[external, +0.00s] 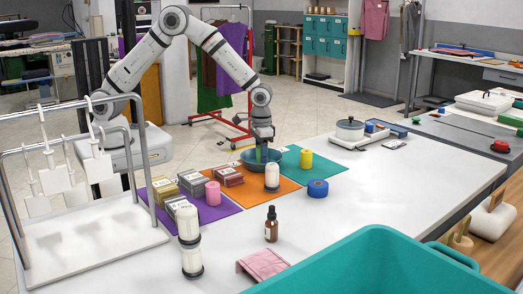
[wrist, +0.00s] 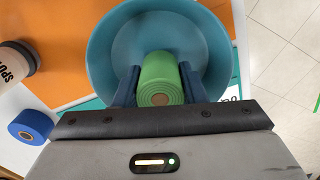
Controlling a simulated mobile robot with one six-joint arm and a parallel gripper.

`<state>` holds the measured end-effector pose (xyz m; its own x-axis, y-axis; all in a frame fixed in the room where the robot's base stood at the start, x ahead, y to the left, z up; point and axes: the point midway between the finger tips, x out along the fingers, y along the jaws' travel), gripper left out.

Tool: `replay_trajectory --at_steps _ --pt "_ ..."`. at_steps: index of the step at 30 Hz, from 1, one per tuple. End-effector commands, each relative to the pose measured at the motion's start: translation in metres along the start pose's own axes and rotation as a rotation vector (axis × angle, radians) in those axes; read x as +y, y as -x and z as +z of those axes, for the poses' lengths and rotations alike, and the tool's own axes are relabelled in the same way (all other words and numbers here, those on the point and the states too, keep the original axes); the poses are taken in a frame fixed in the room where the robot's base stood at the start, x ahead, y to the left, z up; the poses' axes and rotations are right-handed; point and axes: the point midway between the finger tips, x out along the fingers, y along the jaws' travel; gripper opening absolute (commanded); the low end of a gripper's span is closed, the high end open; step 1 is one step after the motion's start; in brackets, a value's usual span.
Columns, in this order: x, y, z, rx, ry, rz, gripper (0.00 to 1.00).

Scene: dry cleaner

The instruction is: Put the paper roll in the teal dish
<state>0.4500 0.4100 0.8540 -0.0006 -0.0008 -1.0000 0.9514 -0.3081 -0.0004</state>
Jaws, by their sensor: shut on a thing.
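The green paper roll (wrist: 158,72), with a brown core, is between the two dark fingers of my gripper (wrist: 157,84). My gripper is shut on it. In the external view the green roll (external: 260,156) is just below my gripper (external: 262,146). The teal dish (wrist: 112,45) is a round, wide bowl that looks empty inside apart from the roll in front of it. In the external view the dish (external: 246,161) stands at the far edge of the mats. The roll is over or within the dish; I cannot tell whether it touches the bottom.
The dish is by an orange mat (external: 281,191) and a teal mat (external: 322,166). A white bottle (external: 272,177), a yellow roll (external: 306,160), a blue tape roll (external: 318,188) and a pink roll (external: 213,193) stand nearby. Several boxes (external: 192,183) sit at left.

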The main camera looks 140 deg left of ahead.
Motion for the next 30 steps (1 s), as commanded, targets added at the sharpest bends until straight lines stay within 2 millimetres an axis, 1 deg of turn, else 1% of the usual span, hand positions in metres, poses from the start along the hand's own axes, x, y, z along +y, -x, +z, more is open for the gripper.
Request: replay_trajectory --at_steps 2,8,11,12,19,20,26,30 --pt "0.0000 -0.0049 0.0001 0.000 0.000 0.000 0.15" --pt "0.0001 -0.0051 -0.0001 0.001 0.000 0.000 0.15" --pt "0.0001 -0.0086 -0.0001 0.001 0.000 0.000 0.15" --pt "0.0001 -0.0089 -0.0001 0.001 0.000 0.000 0.38" --pt "0.0001 -0.0076 0.0000 0.001 0.000 0.000 0.57" --pt "0.0001 -0.0076 -0.0001 0.001 0.000 0.000 0.59" --pt "0.0001 -0.0074 -0.0001 0.001 0.000 0.000 0.59" --pt "0.0003 -0.0011 -0.0004 0.002 0.000 0.001 0.59"
